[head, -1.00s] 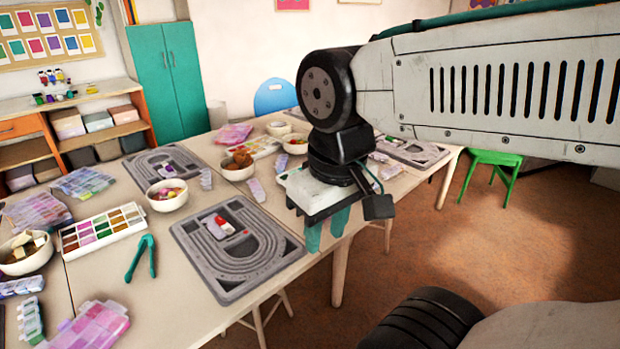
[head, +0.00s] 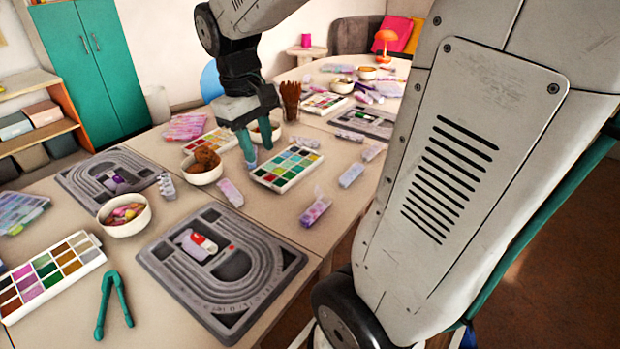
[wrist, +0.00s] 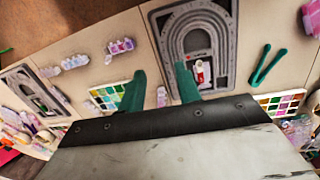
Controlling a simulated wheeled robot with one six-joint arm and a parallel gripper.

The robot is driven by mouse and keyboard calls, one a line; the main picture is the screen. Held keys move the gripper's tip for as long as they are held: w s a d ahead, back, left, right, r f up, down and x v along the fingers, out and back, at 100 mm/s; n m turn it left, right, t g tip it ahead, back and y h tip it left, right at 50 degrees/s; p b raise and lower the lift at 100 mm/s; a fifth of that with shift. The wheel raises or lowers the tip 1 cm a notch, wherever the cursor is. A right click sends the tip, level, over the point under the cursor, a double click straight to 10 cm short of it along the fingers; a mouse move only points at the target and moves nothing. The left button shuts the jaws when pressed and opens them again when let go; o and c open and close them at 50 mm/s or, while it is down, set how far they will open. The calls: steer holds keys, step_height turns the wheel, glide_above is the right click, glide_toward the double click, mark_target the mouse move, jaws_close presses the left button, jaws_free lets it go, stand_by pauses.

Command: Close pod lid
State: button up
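Several small translucent pods lie on the table. One pale pink and lilac pod (head: 314,210) near the table's front edge has a part sticking up, perhaps a raised lid; it also shows in the wrist view (wrist: 119,47). Others are a pod (head: 230,192) beside the front bead board, a pod (head: 351,175) and a pod (head: 373,151) to the right. A pod (head: 166,186) by the far board also looks raised.
The grey bead board (head: 160,275) holds a red-and-white item. My arm covers the right side.

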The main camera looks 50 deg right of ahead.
steer(key=w+d+f+g, duration=0.2)
steer(key=w+d+f, duration=0.5)
steer(key=d, duration=0.4)
steer(key=g, duration=0.1)
glide_toward(318, 193)
steer(key=shift+n+g+y, duration=0.3)
steer(key=shift+y, duration=0.1)
steer(key=f, duration=0.2)
steer(key=s+d+f, duration=0.1)
steer(key=f, duration=0.1)
steer(key=shift+d, duration=0.15)
steer(key=shift+s+f, duration=0.2)
steer(key=shift+f, duration=0.35)
jaws_close()
